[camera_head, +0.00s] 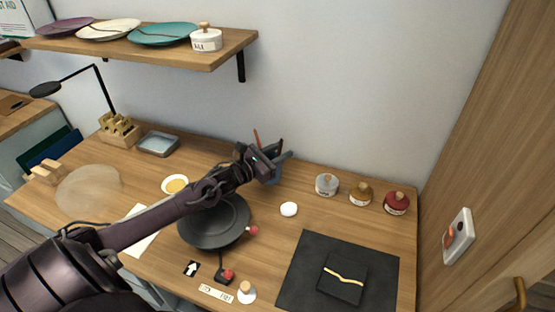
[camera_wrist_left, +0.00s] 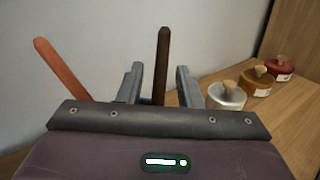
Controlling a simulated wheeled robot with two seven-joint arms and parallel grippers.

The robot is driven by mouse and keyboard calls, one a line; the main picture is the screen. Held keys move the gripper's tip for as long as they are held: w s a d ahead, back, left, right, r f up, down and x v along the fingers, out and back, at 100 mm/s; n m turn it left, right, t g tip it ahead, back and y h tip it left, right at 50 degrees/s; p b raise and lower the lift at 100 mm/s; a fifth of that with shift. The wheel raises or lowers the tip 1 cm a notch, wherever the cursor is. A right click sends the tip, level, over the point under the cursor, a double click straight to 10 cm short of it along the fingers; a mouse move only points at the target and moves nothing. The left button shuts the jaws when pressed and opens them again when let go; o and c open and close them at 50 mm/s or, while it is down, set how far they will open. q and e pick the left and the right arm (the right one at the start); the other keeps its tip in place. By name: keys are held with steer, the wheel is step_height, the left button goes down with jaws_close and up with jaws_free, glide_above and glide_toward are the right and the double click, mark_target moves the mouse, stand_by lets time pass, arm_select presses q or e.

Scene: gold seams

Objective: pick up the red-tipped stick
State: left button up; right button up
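A reddish-orange stick (camera_head: 256,138) stands up behind my left gripper in the head view. In the left wrist view the reddish-orange stick (camera_wrist_left: 62,70) leans left, outside the fingers. A dark brown stick (camera_wrist_left: 162,60) stands upright between the fingers, with gaps visible on both sides. My left gripper (camera_wrist_left: 160,84) is open; it also shows in the head view (camera_head: 284,151), over a blue-grey holder (camera_head: 273,176). The holder is partly hidden by the gripper, and the sticks' lower ends are hidden. My right gripper is not in view.
Three lidded pots, grey (camera_head: 327,185), yellow-brown (camera_head: 360,194) and red (camera_head: 396,202), stand right of the holder. A dark round plate (camera_head: 213,235) lies under my left arm. A black mat (camera_head: 300,278) is at the front right. The wall (camera_head: 340,90) is close behind.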

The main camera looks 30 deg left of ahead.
arm_select(q)
jaws_close()
steer(key=shift+r, duration=0.1)
step_height(320, 180, up, 20)
steer(key=b, duration=0.3)
steer(key=shift+b, duration=0.3)
